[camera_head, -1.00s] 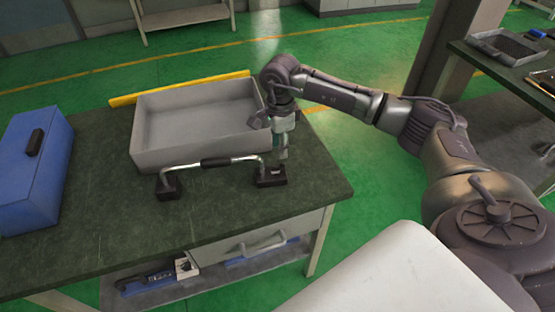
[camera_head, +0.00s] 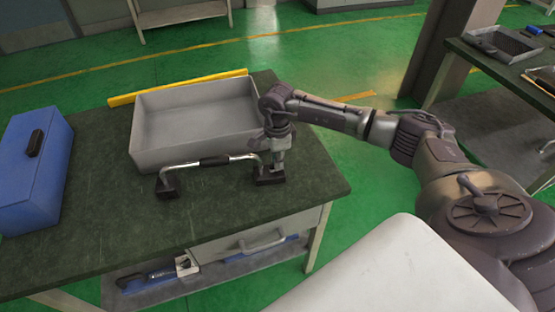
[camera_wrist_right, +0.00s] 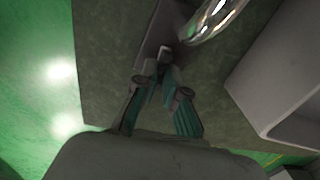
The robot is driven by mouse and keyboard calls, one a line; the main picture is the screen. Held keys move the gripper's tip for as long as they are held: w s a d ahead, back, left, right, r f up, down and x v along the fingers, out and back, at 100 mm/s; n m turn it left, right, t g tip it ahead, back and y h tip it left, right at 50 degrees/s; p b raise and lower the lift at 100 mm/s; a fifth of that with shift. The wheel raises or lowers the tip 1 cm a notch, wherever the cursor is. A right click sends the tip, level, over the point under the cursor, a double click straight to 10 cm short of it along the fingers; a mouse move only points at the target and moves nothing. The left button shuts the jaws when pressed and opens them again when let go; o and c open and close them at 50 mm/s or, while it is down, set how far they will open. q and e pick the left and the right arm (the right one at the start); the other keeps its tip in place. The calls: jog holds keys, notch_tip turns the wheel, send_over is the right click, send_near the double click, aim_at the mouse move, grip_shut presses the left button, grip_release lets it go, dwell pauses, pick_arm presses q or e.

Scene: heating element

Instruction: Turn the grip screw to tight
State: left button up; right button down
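A chrome bent bar with a black middle grip (camera_head: 215,161) stands on the table, each end in a black block. My right gripper (camera_head: 277,166) points down at the right block (camera_head: 268,180), at the bar's right end. In the right wrist view, the fingers (camera_wrist_right: 164,84) with teal pads stand apart. A small grey piece, probably the grip screw (camera_wrist_right: 164,53), shows just beyond and between their tips, on the dark block (camera_wrist_right: 156,38). I cannot tell whether the fingers touch it. The chrome bar (camera_wrist_right: 212,18) passes close by on the right. My left gripper is not in view.
A grey open tray (camera_head: 145,160) stands right behind the bar, close to my right gripper. A blue box (camera_head: 38,165) sits at the table's left. A yellow strip (camera_head: 170,88) lies at the back edge. The table's front is clear.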

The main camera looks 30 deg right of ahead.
jog(key=shift+f+m+b, duration=0.15)
jog(key=shift+m+b, duration=0.35)
jog(key=shift+b, duration=0.15)
jog(key=shift+m, duration=0.4)
jog(key=c, duration=1.2)
grip_release()
jog(key=shift+r, duration=0.2)
jog(key=shift+c, duration=0.2)
notch_tip(320, 180, up, 12)
